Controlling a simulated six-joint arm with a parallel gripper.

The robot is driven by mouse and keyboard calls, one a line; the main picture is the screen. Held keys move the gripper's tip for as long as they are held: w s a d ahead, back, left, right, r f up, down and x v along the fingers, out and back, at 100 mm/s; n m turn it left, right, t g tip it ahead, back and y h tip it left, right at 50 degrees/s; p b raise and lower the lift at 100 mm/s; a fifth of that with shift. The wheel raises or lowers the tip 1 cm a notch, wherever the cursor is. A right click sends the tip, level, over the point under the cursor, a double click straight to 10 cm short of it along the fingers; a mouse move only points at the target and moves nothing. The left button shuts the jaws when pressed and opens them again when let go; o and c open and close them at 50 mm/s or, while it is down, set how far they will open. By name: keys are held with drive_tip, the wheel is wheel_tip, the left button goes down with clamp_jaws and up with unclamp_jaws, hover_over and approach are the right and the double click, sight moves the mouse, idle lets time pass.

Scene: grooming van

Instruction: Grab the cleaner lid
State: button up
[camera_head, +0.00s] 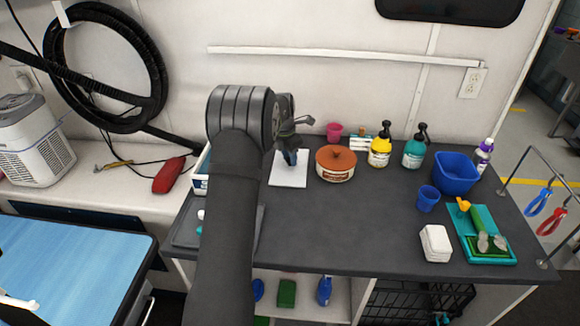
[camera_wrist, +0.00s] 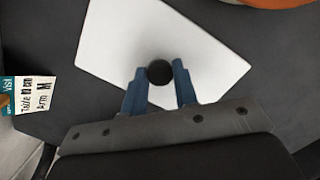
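A small round black piece, which looks like the cleaner lid (camera_wrist: 159,73), lies over a white square sheet (camera_wrist: 115,45) in the wrist view. My gripper (camera_wrist: 160,69) has its two blue fingers apart, with the black piece between their tips. A narrow gap shows on the left side, and the right finger is very close; I cannot tell whether it touches. In the head view my gripper (camera_head: 290,158) points down over the white sheet (camera_head: 288,179), and the lid is hidden there.
A white-blue tray (camera_head: 201,178) is to the left. The dark counter (camera_head: 350,225) is clear in front.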

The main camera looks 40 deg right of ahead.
drive_tip(key=c, duration=0.4)
drive_tip(key=shift+c, duration=0.2)
